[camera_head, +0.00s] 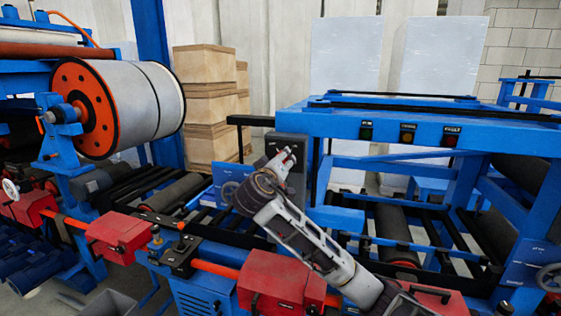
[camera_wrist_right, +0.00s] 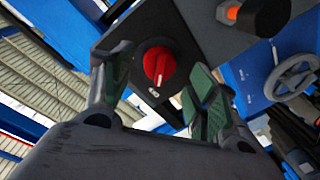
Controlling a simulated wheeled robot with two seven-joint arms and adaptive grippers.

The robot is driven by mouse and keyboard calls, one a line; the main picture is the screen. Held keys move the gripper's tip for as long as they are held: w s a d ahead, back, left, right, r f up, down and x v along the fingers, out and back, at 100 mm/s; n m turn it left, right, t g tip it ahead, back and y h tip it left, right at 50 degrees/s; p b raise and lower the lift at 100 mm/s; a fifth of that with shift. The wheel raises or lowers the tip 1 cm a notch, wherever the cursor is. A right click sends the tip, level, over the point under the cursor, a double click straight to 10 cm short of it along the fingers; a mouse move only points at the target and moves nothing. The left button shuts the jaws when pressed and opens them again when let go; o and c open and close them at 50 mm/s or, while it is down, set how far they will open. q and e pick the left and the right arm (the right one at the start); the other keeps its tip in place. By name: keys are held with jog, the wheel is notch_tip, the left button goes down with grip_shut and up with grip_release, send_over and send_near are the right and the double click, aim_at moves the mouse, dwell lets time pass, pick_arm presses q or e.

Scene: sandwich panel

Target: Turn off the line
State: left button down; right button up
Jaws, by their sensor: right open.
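A red rotary knob (camera_wrist_right: 158,65) sits on a dark grey control panel (camera_wrist_right: 190,28) in the right wrist view. The panel also shows in the head view (camera_head: 291,143), mounted at the left end of the blue frame. My right gripper (camera_head: 285,163) is in front of the panel in the head view. In the right wrist view my right gripper (camera_wrist_right: 157,75) is open, with the red knob showing between its green-padded fingers. I cannot tell whether the fingers touch the knob. The knob is not distinguishable in the head view. My left gripper is not in view.
An orange-tipped control (camera_wrist_right: 232,13) and a grey handwheel (camera_wrist_right: 292,75) show right of the knob. Blue machine framing (camera_head: 420,124) with small indicator lights (camera_head: 408,132) stands on the right. A large roll (camera_head: 135,103) is at left, with red boxes (camera_head: 118,238) along the front.

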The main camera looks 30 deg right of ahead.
jog(key=v, duration=0.9)
jog(key=shift+s+a, duration=0.15)
dwell(0.4)
